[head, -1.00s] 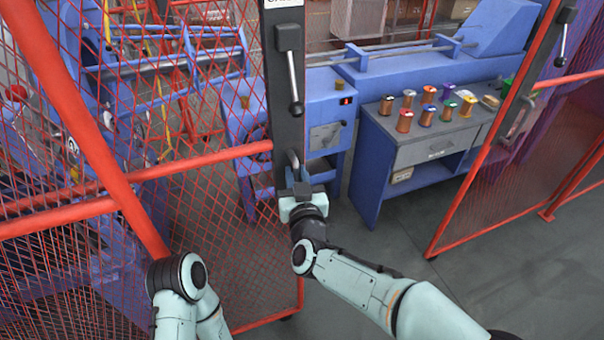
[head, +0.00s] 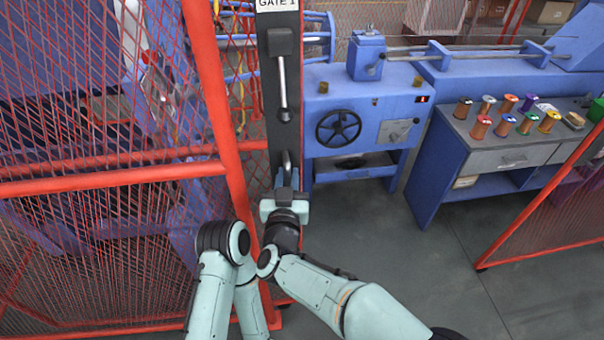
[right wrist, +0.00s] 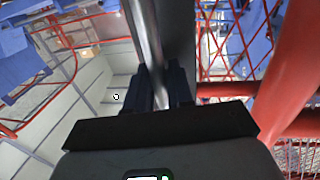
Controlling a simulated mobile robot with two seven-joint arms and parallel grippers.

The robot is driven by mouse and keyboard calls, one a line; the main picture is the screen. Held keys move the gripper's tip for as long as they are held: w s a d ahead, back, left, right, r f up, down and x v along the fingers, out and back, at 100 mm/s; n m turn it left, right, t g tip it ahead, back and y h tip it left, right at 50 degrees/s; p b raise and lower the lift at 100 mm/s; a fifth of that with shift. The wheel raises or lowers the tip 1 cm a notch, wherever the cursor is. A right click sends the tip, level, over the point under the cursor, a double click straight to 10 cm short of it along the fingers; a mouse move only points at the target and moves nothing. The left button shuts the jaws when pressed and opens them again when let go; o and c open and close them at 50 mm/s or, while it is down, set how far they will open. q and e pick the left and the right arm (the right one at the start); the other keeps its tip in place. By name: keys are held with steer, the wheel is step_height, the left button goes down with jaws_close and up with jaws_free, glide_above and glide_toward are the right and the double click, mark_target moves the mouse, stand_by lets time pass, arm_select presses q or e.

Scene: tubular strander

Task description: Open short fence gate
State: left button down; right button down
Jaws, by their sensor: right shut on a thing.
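The short fence gate (head: 257,130) is a red-framed mesh leaf with a dark upright plate labelled GATE 1 (head: 277,4). It stands swung at an angle, with a wide gap to its right. A lever handle (head: 283,85) hangs down on the plate. Below it is a metal pull handle (head: 287,162), which shows as a shiny bar in the right wrist view (right wrist: 146,35). My right gripper (head: 285,195) is shut on this pull handle, its dark fingers (right wrist: 158,88) on either side of the bar. My left gripper is not in view; only left arm links show.
A red fence post (head: 208,85) and mesh panel stand left. Beyond the gap are a blue machine with a black handwheel (head: 338,127) and a blue bench (head: 450,160) with several spools. Another red mesh panel (head: 550,215) stands right. Grey floor (head: 400,270) is clear between.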

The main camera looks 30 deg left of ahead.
steer(key=shift+a, duration=0.1)
stand_by(0.3)
steer(key=c, duration=1.2)
jaws_free()
steer(key=shift+s, duration=0.1)
steer(key=b+v, duration=0.1)
steer(key=v, duration=1.2)
steer(key=shift+s, duration=0.15)
